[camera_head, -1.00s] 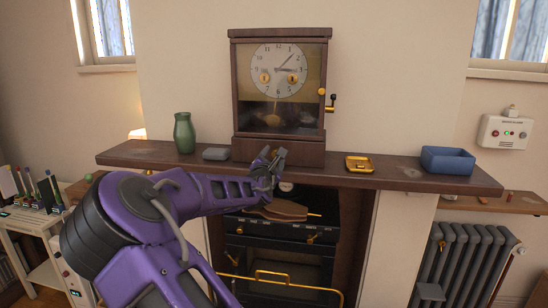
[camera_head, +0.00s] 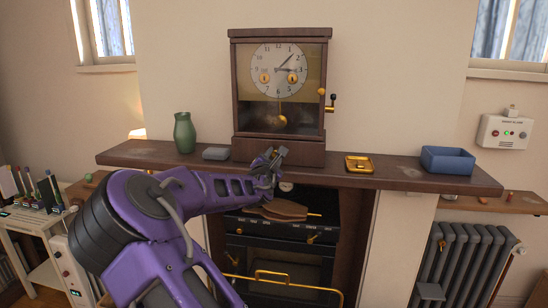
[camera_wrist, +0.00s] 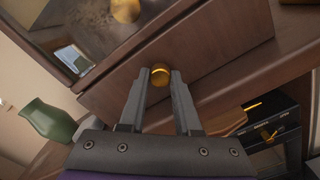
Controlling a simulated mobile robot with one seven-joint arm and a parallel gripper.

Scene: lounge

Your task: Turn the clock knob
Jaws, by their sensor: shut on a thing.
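The dark wooden clock (camera_head: 281,35) stands on the mantel shelf, with a white dial, two gold discs on it and a pendulum behind glass.
On the mantel shelf (camera_head: 400,176) stand a green vase (camera_head: 184,133) and a grey box (camera_head: 215,153) left of the clock. A gold tray (camera_head: 359,164) and a blue bin (camera_head: 447,160) are to its right. A black stove (camera_head: 275,255) is below.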

